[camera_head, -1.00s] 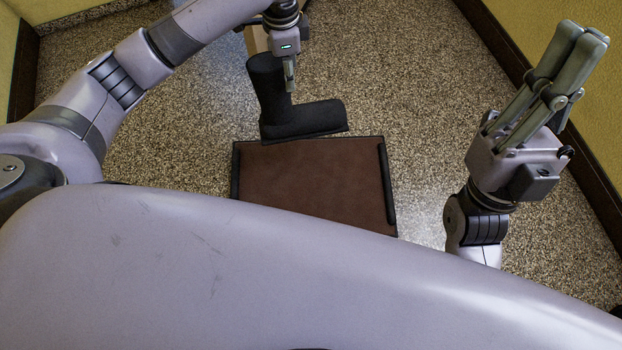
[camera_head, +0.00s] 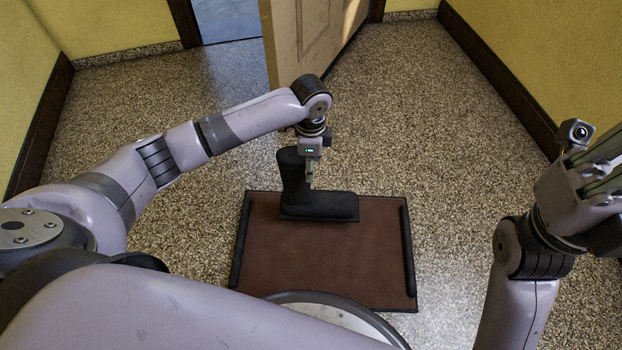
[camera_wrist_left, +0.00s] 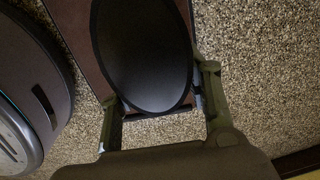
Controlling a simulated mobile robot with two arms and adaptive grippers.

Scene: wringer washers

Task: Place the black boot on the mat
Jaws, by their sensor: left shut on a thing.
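The black boot (camera_head: 318,205) is upright over the far part of the brown mat (camera_head: 320,252), its toe pointing right in the head view. I cannot tell whether its sole touches the mat. My left gripper (camera_head: 309,180) is shut on the boot's shaft from above. In the left wrist view, the fingers stand on either side of the boot's dark oval opening (camera_wrist_left: 142,52). My right gripper (camera_head: 612,160) is at the right edge, away from the mat, partly cut off by the frame; its fingertips are out of view.
The mat has dark raised edges at its left and right sides. An open wooden door (camera_head: 305,40) stands beyond it. Yellow walls with dark baseboards (camera_head: 500,85) bound the speckled floor (camera_head: 400,110). The floor around the mat is clear.

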